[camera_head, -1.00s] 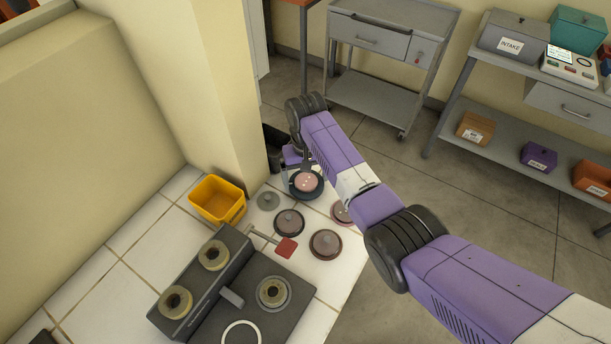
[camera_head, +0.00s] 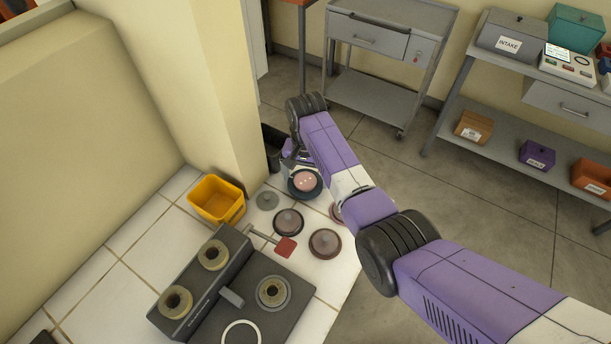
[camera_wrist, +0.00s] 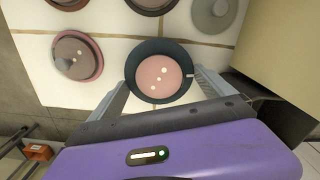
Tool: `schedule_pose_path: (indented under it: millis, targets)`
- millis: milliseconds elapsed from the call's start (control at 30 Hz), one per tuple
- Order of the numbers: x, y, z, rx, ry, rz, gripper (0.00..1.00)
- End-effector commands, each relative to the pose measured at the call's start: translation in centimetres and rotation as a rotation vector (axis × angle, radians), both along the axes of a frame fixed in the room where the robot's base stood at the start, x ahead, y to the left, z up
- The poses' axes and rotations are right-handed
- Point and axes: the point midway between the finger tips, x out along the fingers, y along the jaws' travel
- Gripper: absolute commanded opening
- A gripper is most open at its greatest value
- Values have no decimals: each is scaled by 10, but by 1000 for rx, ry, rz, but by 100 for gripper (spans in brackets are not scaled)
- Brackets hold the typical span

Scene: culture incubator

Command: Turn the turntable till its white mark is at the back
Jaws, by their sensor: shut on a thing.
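The turntable is a dark blue round disc (camera_wrist: 137,91) bearing a pink dish (camera_wrist: 160,77) with white spots. It also shows in the head view (camera_head: 292,191) on the tiled worktop's far end. A small white mark (camera_wrist: 191,75) shows on the turntable's right side in the wrist view, beside one finger; I cannot make it out in the head view. My gripper (camera_wrist: 162,82) is shut on the turntable, with one finger on each side. In the head view my gripper (camera_head: 298,165) is at the turntable's far side, partly hidden by my arm.
Several lidded dishes (camera_head: 325,243) stand close to the turntable on its near side. A red-ended paddle (camera_head: 286,247), a yellow bin (camera_head: 217,199) and a dark apparatus (camera_head: 258,300) are nearer. A wall pillar (camera_head: 215,90) rises at the left. Floor lies beyond the worktop edge.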

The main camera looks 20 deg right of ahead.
Motion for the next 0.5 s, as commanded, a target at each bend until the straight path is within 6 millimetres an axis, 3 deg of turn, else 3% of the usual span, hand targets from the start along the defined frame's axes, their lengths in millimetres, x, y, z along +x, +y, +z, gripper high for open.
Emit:
schedule_pose_path:
  millis: [500]
  targets:
    - [1, -1, 2, -2, -4, -112, 52]
